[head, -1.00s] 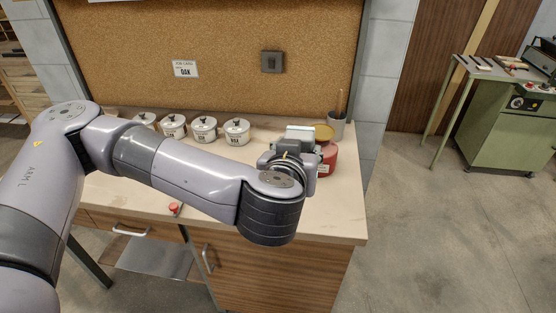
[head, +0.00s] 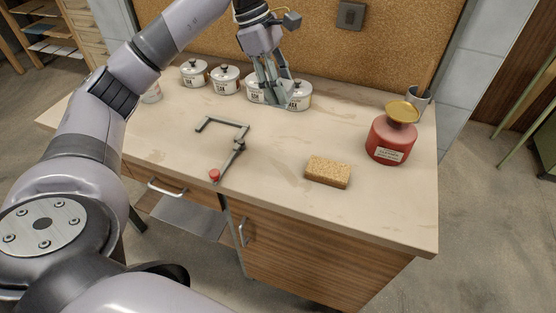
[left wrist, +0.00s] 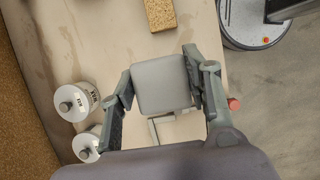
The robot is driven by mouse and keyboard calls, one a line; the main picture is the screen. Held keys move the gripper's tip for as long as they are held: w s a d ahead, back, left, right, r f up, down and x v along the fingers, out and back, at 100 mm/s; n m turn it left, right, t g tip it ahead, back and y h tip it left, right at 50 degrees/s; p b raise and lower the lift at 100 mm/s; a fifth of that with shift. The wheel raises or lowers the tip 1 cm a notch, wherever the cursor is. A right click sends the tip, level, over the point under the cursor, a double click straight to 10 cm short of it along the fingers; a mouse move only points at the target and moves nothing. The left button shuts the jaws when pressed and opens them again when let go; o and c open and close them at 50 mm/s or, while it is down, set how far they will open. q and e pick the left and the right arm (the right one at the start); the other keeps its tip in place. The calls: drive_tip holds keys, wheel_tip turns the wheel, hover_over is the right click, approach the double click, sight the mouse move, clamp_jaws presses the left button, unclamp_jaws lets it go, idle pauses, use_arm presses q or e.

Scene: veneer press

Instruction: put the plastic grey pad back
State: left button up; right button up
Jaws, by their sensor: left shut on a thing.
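My left gripper (head: 270,82) points down above the back of the workbench, in front of the white tins in the head view. It is shut on the grey pad (left wrist: 162,85), a light grey, rounded square held between the two fingers in the left wrist view. In the head view the pad is hard to make out among the fingers. The pad appears to be above the bench top; I cannot tell its exact height. My right gripper is not in view.
Several white lidded tins (head: 226,80) line the bench's back. A clamp-like metal frame (head: 223,122) with a red knob (head: 214,175) lies in front. A cork block (head: 328,171), red pot (head: 391,137) and grey cup (head: 417,98) are to the right. The bench's front right is clear.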

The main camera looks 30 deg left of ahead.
use_arm(q)
drive_tip(key=shift+a+f, duration=0.1)
drive_tip(key=shift+f, duration=0.35)
wheel_tip(320, 180, down, 14)
drive_tip(key=p, duration=0.2)
drive_tip(key=shift+r+p, duration=0.25)
drive_tip(key=shift+p, duration=0.05)
drive_tip(key=shift+f, duration=0.95)
drive_tip(key=shift+f+p, duration=0.45)
drive_tip(key=shift+f, duration=1.25)
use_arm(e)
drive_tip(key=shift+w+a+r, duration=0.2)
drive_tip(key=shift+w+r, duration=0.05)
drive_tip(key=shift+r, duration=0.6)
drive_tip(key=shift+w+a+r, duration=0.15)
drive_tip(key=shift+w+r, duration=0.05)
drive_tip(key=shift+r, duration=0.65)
use_arm(q)
drive_tip(key=o, duration=0.9)
drive_tip(key=shift+o, duration=0.7)
